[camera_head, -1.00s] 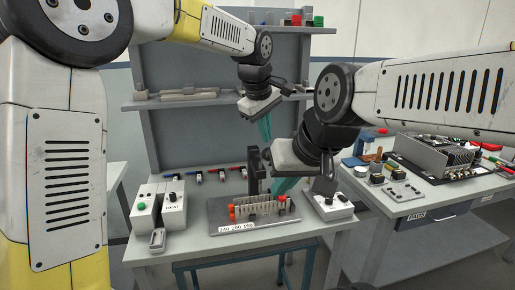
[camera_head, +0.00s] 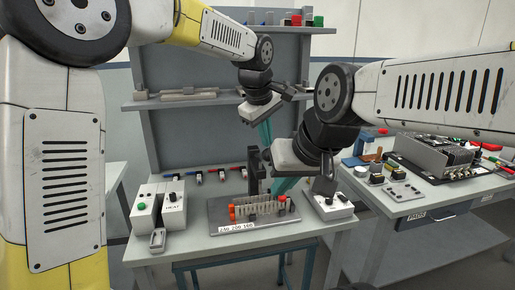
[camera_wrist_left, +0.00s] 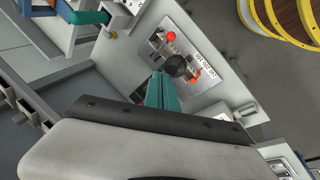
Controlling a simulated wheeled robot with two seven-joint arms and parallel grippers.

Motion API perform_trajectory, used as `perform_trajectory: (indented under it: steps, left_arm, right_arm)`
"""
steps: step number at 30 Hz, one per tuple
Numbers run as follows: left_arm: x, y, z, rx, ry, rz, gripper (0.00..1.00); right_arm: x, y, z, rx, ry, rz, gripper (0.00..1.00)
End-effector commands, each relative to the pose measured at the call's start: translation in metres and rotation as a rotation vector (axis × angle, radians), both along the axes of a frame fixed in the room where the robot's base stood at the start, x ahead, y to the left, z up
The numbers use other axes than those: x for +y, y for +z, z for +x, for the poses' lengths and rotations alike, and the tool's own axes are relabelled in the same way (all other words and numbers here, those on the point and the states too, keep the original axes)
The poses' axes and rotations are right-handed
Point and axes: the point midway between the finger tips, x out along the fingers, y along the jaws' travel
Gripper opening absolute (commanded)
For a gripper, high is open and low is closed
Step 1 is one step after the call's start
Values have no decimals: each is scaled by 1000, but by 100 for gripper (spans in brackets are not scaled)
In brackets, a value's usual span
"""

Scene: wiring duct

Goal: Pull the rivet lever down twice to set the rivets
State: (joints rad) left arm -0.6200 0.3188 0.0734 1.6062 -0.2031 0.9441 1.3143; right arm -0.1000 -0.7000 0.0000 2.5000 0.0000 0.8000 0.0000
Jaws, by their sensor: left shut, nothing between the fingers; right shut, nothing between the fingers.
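A dark upright post (camera_head: 252,165), likely the rivet lever's stand, rises behind the slotted wiring duct (camera_head: 260,208), which lies on a grey plate (camera_head: 222,217) with orange pieces at its ends. My left gripper (camera_head: 267,135) points down above and near the post, its teal fingers together and empty. In the left wrist view its fingers (camera_wrist_left: 158,88) reach close to a round black knob (camera_wrist_left: 177,66) over the plate; whether they touch it I cannot tell. My right gripper (camera_head: 286,186) is shut and empty, low beside the duct's back right, partly hidden by its own wrist.
Small red and blue tools (camera_head: 210,174) line the back. A side table (camera_head: 400,207) with electronics stands at the right.

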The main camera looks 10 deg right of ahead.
Motion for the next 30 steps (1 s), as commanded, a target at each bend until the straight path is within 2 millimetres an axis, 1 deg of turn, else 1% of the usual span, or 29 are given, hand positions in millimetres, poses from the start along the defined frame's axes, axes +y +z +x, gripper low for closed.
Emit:
perform_trajectory:
  steps: [30]
  left_arm:
    - [0,-11,-5,0,0,1,0]
  right_arm:
    - [0,0,0,0,0,0,0]
